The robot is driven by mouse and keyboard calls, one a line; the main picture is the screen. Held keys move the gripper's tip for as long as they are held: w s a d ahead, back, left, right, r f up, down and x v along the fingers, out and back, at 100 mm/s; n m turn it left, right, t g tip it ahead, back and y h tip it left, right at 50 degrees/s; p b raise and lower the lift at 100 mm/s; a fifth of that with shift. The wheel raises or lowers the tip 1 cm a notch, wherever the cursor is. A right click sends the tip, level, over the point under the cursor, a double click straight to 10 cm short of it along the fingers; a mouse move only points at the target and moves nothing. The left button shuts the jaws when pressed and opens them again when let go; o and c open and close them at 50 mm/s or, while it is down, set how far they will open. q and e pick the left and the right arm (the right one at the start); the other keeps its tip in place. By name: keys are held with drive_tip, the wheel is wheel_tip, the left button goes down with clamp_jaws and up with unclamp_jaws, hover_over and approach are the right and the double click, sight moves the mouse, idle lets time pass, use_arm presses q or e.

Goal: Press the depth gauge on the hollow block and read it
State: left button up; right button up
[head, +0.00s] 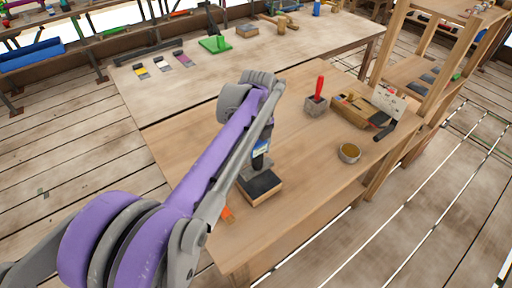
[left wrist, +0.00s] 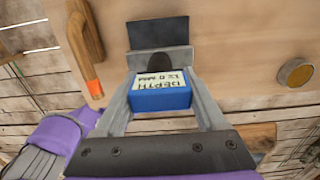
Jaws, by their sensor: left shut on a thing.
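My left gripper (head: 262,158) is shut on the blue depth gauge (head: 261,146). In the left wrist view the gauge (left wrist: 160,98) sits between my fingers. Its pale display is upside down and reads "DEPTH" with a figure in mm, perhaps 12.0 or 12.8; the last digit is unclear. Below the gauge is a block with a dark top and pale wooden sides (head: 261,189), apparently the hollow block; its dark top (left wrist: 157,33) shows beyond the gauge. The gauge's lower end looks on or just above it; I cannot tell contact. Any hole is hidden. My right gripper is out of view.
An orange-tipped wooden piece (left wrist: 92,87) lies beside the block. A round tin (head: 348,153), a grey block with a red-handled tool (head: 317,96) and a wooden box (head: 350,110) stand to the right. The bench front (head: 290,215) is clear.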

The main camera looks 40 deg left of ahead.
sight(257, 160)
use_arm(q)
drive_tip(key=shift+f+b, duration=1.15)
drive_tip(key=shift+f, duration=1.1)
drive_tip(key=o, duration=1.5)
wheel_tip(257, 160, up, 11)
drive_tip(key=shift+f+p, duration=0.1)
drive_tip(key=shift+p, duration=0.4)
drive_tip(key=shift+d, duration=0.15)
